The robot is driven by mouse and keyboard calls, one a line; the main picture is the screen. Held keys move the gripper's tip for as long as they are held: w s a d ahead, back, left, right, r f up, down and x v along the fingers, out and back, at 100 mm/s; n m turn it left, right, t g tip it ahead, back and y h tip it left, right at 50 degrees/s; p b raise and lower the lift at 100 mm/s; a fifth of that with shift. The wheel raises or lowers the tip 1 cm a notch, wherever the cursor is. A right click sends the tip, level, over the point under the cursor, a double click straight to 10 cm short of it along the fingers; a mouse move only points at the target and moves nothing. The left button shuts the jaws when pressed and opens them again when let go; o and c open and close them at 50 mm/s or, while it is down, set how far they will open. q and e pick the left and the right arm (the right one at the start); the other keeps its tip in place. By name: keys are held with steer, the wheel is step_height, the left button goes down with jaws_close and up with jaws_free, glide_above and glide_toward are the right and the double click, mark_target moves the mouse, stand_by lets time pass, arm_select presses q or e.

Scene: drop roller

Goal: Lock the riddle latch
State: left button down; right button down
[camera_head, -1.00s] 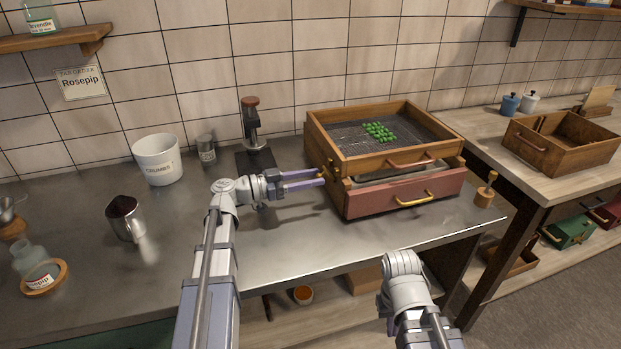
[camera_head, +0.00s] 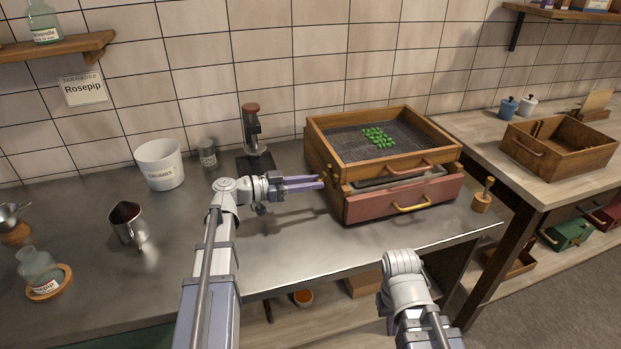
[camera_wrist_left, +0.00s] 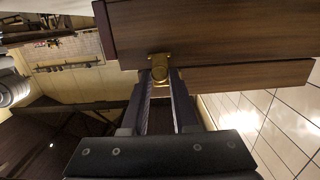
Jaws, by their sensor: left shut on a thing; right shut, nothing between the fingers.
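The riddle (camera_head: 437,165) is a wooden-framed mesh sieve with green pieces on it, sitting on top of a wooden box with a red drawer front. A brass latch (camera_wrist_left: 160,72) is on its left side; in the head view a bit of the brass (camera_head: 324,175) shows at the fingertips. My left gripper (camera_head: 321,183) is shut on the latch, one finger on each side of it, as the left wrist view (camera_wrist_left: 160,88) also shows.
A metal stand (camera_head: 253,135), a white crumbs tub (camera_head: 159,165), a small tin (camera_head: 207,153) and a metal jug (camera_head: 128,225) stand left on the steel counter. A small wooden-handled tool (camera_head: 483,198) stands at the right edge. The counter's front middle is clear.

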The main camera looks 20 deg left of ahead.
mark_target(318, 180)
arm_select(q)
steer(key=r+g+y+p, duration=0.1)
steer(key=p, duration=0.2)
steer(key=r+g+y+p, duration=0.1)
steer(key=p, duration=0.3)
steer(key=w+d+r+g+y+p, duration=0.1)
steer(key=y+p, duration=0.1)
steer(key=p, duration=0.2)
steer(key=shift+d, duration=0.1)
steer(key=shift+d+g+y+p, duration=0.25)
steer(key=shift+y+p, duration=0.35)
steer(key=shift+p, duration=0.45)
steer(key=c, duration=0.7)
jaws_free()
steer(key=p+v, duration=0.4)
steer(key=v, duration=0.3)
steer(key=shift+a+r+p, duration=0.2)
steer(key=shift+a+p, duration=0.1)
steer(key=shift+a, duration=0.05)
steer(key=shift+s, duration=0.1)
